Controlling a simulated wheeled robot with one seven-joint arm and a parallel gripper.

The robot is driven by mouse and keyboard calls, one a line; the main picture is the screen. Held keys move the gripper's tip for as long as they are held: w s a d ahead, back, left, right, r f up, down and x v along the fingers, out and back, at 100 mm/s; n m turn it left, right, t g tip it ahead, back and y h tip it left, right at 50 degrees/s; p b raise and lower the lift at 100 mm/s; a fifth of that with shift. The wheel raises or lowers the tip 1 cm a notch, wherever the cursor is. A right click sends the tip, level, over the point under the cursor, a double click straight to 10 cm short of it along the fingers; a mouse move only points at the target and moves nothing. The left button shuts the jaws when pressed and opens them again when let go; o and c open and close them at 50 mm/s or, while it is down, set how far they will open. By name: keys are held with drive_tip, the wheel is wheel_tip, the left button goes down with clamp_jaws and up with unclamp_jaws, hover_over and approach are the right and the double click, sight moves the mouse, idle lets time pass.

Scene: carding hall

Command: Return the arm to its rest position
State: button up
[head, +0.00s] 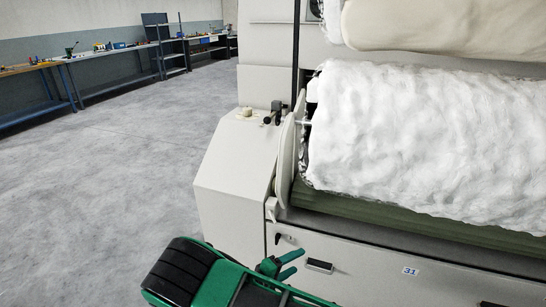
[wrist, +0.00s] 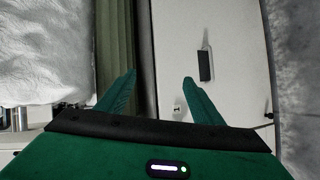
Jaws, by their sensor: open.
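My gripper (head: 284,264) shows at the bottom of the head view, in front of the lower panel of the carding machine (head: 365,272). In the wrist view my gripper (wrist: 158,88) has its two green fingers spread apart with nothing between them. My green arm with a black ribbed cover shows at the bottom of the head view, folded low beside the machine. The rest of the arm is out of frame.
A roll of white fleece (head: 425,145) lies on the machine above a green ledge (head: 400,213). A black handle (head: 319,266) sits on the panel close to my gripper. Workbenches (head: 110,55) line the left wall. The grey floor (head: 110,160) at left is clear.

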drive_tip(key=s+d+r+m+g+y, duration=0.25)
drive_tip(key=d+r+m+g, duration=0.25)
drive_tip(key=d+r, duration=0.7)
drive_tip(key=s+d+r+m+g+y, duration=0.2)
drive_tip(key=s+d+r+m+g, duration=0.3)
drive_tip(key=d+r, duration=0.7)
drive_tip(key=s+d+r+m+g+y, duration=0.15)
drive_tip(key=s+d+r+y, duration=0.35)
drive_tip(key=s+d, duration=0.5)
drive_tip(key=s+r+m+t+y, duration=0.1)
drive_tip(key=s+r, duration=0.1)
drive_tip(key=s, duration=0.5)
drive_tip(key=s+r+m+t+y, duration=0.1)
drive_tip(key=s+r, duration=0.2)
drive_tip(key=s, duration=0.5)
drive_tip(key=shift+s+r, duration=0.15)
drive_tip(key=shift+r, duration=0.1)
drive_tip(key=shift+a, duration=0.1)
drive_tip(key=shift+w+f, duration=0.25)
drive_tip(key=shift+w, duration=0.35)
